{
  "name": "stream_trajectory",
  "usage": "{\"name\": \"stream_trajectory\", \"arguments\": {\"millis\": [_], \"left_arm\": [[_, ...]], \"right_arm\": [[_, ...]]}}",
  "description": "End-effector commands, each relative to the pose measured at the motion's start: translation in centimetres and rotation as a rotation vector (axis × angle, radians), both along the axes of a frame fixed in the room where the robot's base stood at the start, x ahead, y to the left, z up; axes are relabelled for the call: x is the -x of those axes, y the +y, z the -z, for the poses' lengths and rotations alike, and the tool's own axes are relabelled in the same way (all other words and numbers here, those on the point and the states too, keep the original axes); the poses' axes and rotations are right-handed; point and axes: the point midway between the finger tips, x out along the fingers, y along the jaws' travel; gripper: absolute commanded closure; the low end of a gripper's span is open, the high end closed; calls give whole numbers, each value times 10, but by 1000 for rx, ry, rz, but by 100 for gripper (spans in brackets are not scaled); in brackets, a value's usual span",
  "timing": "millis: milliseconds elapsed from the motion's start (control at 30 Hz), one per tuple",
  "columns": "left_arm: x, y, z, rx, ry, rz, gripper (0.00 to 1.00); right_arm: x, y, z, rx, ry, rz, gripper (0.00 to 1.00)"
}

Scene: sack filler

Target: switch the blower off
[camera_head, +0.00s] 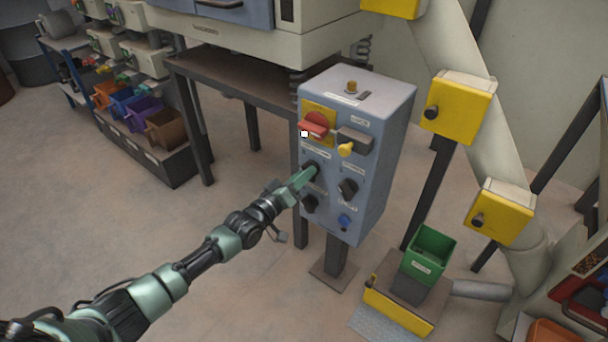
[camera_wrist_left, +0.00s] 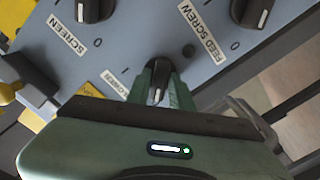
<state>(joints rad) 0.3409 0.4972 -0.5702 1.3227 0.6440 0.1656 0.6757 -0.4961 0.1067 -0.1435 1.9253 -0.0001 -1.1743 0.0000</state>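The blue-grey control box (camera_head: 388,150) stands on a post and carries several knobs. My left gripper (camera_head: 306,174) reaches its front face at the black knob in the left column, below the red switch. In the left wrist view the gripper's green fingers (camera_wrist_left: 160,84) stand close on both sides of a dark knob (camera_wrist_left: 158,94) with a white pointer line, and look shut on it. The small label (camera_wrist_left: 113,83) beside this knob is partly hidden and hard to read; it may say blower. My right gripper is not in view.
The wrist view shows labels SCREEN (camera_wrist_left: 67,37) and FEED SCREW (camera_wrist_left: 203,34).

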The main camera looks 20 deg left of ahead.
Motion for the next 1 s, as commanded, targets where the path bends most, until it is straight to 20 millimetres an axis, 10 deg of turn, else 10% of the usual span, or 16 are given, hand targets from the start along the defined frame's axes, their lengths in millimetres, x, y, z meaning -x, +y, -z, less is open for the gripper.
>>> {"name": "stream_trajectory", "arguments": {"millis": [433,1000], "left_arm": [[6,2,0,-3,-1,0,62],[73,27,0,-2,-1,0,62]], "right_arm": [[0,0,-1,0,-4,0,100],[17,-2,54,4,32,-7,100]]}}
